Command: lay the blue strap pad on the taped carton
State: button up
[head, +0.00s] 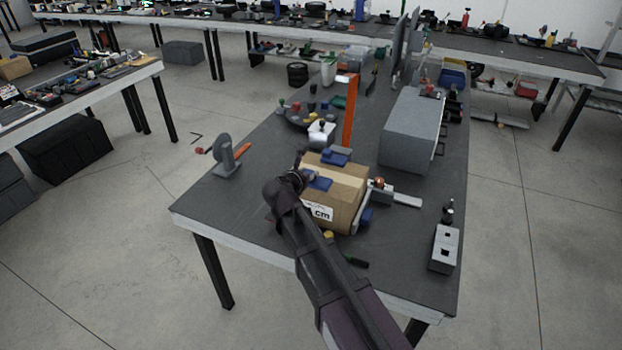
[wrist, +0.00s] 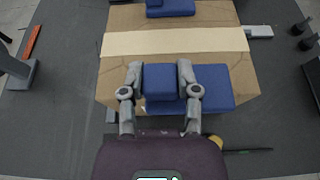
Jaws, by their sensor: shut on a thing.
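The taped carton (head: 345,180) is a brown box with a pale tape strip across its top; it also fills the upper middle of the wrist view (wrist: 120,75). My gripper (wrist: 160,72) is shut on the raised block of the blue strap pad (wrist: 212,85), with one grey finger on each side. The pad's flat part reaches to the right of the fingers. The pad is over the near part of the carton's top, on the near side of the tape. In the head view the pad (head: 319,183) shows beside my gripper (head: 303,177). I cannot tell whether it touches the carton.
A second blue pad (head: 336,157) lies at the carton's far edge. A grey-and-white device with a red ball (head: 380,184) stands right of the carton, a grey cabinet (head: 412,130) behind it. An orange post (head: 350,110) stands behind.

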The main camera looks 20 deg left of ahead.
aim_at(309, 171)
jog(key=shift+w, duration=0.1)
jog(key=shift+w+a, duration=0.1)
jog(key=shift+w, duration=0.15)
jog(key=shift+w+a+f, duration=0.1)
jog(key=shift+w+a, duration=0.1)
jog(key=shift+w, duration=0.4)
jog(key=shift+w+a+f, duration=0.1)
jog(key=shift+w+a, duration=0.05)
jog(key=shift+w, duration=0.4)
jog(key=shift+s+d+f+b, duration=0.1)
jog(key=shift+s+f+b, duration=0.05)
jog(key=shift+f+b, duration=0.5)
jog(key=shift+s+f+b, duration=0.1)
jog(key=shift+f+b, duration=0.95)
jog(key=shift+b, duration=0.2)
jog(key=shift+f, duration=0.2)
jog(key=o, duration=0.9)
jog(key=shift+r, duration=0.1)
jog(key=shift+o, duration=0.2)
jog(key=shift+r, duration=0.1)
